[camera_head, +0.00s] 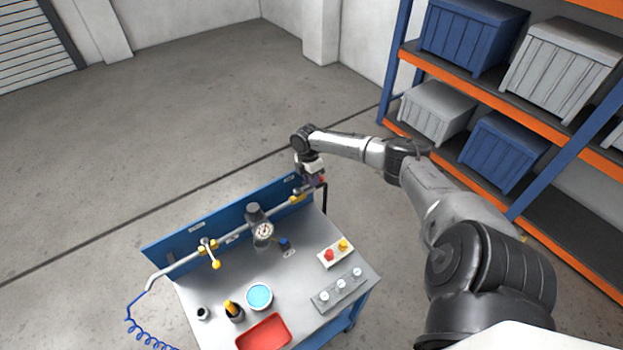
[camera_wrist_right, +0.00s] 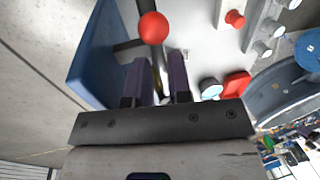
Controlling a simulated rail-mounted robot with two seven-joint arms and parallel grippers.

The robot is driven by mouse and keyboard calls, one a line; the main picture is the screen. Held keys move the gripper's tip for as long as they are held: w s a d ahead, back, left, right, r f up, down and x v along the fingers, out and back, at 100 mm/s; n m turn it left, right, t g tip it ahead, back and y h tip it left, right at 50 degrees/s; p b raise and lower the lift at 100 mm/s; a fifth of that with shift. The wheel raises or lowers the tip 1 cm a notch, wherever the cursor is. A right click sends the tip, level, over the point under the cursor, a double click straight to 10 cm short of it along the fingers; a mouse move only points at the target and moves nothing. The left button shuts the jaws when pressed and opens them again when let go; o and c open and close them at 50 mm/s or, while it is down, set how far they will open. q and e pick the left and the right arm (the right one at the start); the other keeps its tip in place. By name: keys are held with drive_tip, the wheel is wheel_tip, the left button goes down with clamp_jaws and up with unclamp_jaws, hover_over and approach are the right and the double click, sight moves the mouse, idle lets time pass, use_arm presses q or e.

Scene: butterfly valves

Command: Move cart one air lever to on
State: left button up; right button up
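The cart (camera_head: 305,285) has a blue back panel with a grey pipe (camera_head: 181,264) along it. A valve lever with a yellow knob (camera_head: 215,265) sits on the pipe's left part. A red ball knob (camera_wrist_right: 153,27) on a dark lever shows in the wrist view, just beyond my right gripper (camera_wrist_right: 160,70). My right gripper also shows in the head view (camera_head: 316,181), at the pipe's right end. Its two purple fingers stand apart, with the lever's lower part between or behind them. I cannot tell whether they touch it. I cannot tell which lever is the air lever. My left gripper is out of view.
A gauge (camera_head: 263,232), a red tray (camera_head: 263,334), a blue-topped cup (camera_head: 259,296) and a button box (camera_head: 336,253) are on the cart. A blue coiled hose (camera_head: 150,338) hangs at its left. A shelf rack with bins (camera_head: 470,35) stands right. The floor behind is clear.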

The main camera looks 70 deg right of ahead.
drive_tip(key=o, duration=0.3)
wheel_tip(320, 180, up, 14)
drive_tip(key=w+d+b, duration=0.1)
drive_tip(key=w+b, duration=0.1)
drive_tip(key=shift+d+f, duration=0.25)
drive_tip(key=shift+w, duration=0.1)
idle(0.8)
